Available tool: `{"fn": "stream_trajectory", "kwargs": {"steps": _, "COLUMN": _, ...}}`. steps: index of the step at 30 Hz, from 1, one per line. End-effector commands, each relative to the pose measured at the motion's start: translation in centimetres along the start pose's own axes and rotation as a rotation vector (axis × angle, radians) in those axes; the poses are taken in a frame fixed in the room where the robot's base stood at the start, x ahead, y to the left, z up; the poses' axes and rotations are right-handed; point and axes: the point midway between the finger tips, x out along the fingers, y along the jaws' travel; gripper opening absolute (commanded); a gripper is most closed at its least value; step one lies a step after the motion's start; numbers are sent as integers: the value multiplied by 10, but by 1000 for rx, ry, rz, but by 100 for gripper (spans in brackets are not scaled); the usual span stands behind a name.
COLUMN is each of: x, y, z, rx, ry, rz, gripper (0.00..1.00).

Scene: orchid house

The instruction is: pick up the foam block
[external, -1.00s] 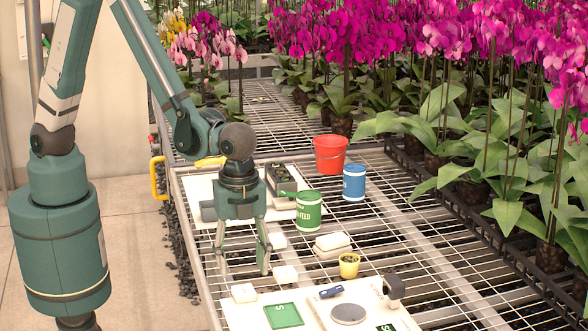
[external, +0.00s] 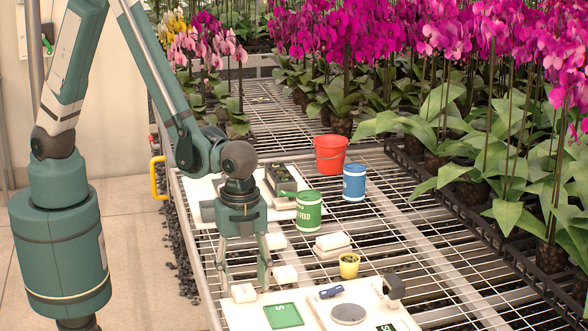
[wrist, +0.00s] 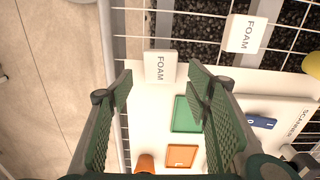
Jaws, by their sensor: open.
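A white foam block (wrist: 160,66) marked FOAM lies at the edge of a white board in the wrist view, ahead of and between my fingertips. It appears to be the small white block (external: 243,292) just below my gripper in the external view. A second white block marked FOAM (wrist: 245,33) lies further right in the wrist view, and it also shows in the external view (external: 285,275). My gripper (external: 245,286) points down with fingers spread and nothing held. Its two fingers (wrist: 160,82) also frame the lower wrist view.
A yellow pot (external: 349,265), green can (external: 308,211), blue can (external: 354,182) and red bucket (external: 330,154) stand on the wire bench. Orchids fill the right side.

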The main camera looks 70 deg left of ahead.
Motion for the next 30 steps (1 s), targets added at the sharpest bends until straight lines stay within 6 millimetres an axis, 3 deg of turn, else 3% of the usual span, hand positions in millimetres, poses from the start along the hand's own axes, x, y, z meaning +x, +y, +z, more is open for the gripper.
{"fn": "stream_trajectory", "kwargs": {"steps": 9, "x": 29, "y": -1, "z": -1, "rx": 0, "ry": 0, "rz": 0, "gripper": 49}}
{"fn": "stream_trajectory", "kwargs": {"steps": 28, "x": 32, "y": 0, "z": -1, "rx": 0, "ry": 0, "rz": 0, "gripper": 49}}
{"fn": "stream_trajectory", "kwargs": {"steps": 30, "x": 32, "y": 0, "z": -1, "rx": 0, "ry": 0, "rz": 0, "gripper": 43}}
